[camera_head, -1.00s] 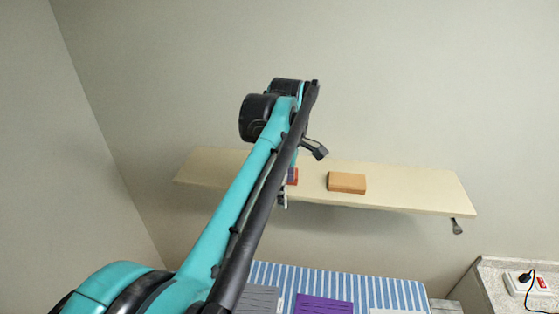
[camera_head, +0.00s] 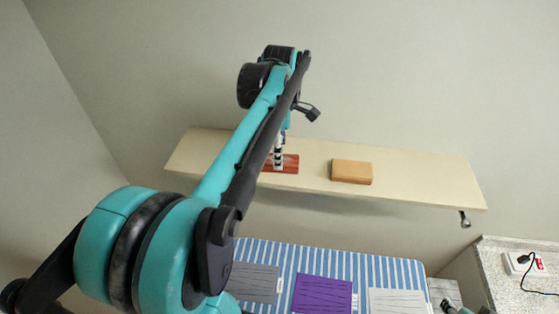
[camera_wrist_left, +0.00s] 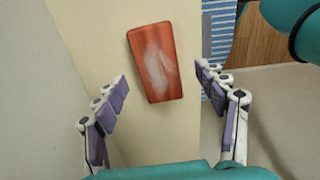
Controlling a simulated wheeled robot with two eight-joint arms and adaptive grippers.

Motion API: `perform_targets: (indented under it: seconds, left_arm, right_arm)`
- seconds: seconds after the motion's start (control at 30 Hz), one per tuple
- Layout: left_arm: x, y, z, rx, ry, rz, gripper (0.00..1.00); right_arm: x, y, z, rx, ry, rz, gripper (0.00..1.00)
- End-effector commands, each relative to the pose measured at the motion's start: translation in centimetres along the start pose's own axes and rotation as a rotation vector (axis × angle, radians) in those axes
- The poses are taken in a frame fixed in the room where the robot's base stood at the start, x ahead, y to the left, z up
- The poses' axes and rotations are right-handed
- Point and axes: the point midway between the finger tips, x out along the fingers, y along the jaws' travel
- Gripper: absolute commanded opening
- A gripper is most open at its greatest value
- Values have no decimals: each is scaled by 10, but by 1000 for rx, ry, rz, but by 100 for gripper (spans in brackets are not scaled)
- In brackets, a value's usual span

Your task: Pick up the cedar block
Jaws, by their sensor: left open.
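The red-brown block (camera_head: 291,164), which I take for the cedar block, lies flat on the left part of the pale wall shelf (camera_head: 420,190). In the wrist view the block (camera_wrist_left: 155,62) shows between and beyond the fingertips, slightly tilted, with a pale sheen. My left gripper (camera_head: 279,161) is over this block in the head view and partly hides it. In the wrist view the gripper (camera_wrist_left: 162,78) is open and empty, with a finger on each side of the block's near end. Contact cannot be told.
A tan block (camera_head: 351,171) lies on the shelf to the right. Below the shelf is a blue-striped surface (camera_head: 390,268) with grey, purple (camera_head: 322,294) and white folded cloths. A speckled counter (camera_head: 500,265) with a power strip stands at the right. The shelf's right part is clear.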

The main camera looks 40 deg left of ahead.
Motion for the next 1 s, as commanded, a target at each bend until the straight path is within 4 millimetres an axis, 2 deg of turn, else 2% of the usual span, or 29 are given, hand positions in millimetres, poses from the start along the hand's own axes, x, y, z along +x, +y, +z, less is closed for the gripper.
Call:
perform_targets:
  seconds: [0.2,0.43,0.47,0.6,0.67,1.0]
  left_arm:
    - [25,0,-1,0,0,0,72]
    - [27,0,-1,0,0,0,72]
    - [27,0,-1,0,0,0,69]
    - [27,0,-1,0,0,0,32]
    - [27,0,-1,0,0,0,17]
    - [26,0,-1,0,0,0,17]
  right_arm:
    - [-4,0,-3,0,0,0,40]
    - [-4,0,-3,0,0,0,40]
    - [-4,0,-3,0,0,0,40]
    - [-4,0,-3,0,0,0,40]
    - [-4,0,-3,0,0,0,40]
    - [-4,0,-3,0,0,0,40]
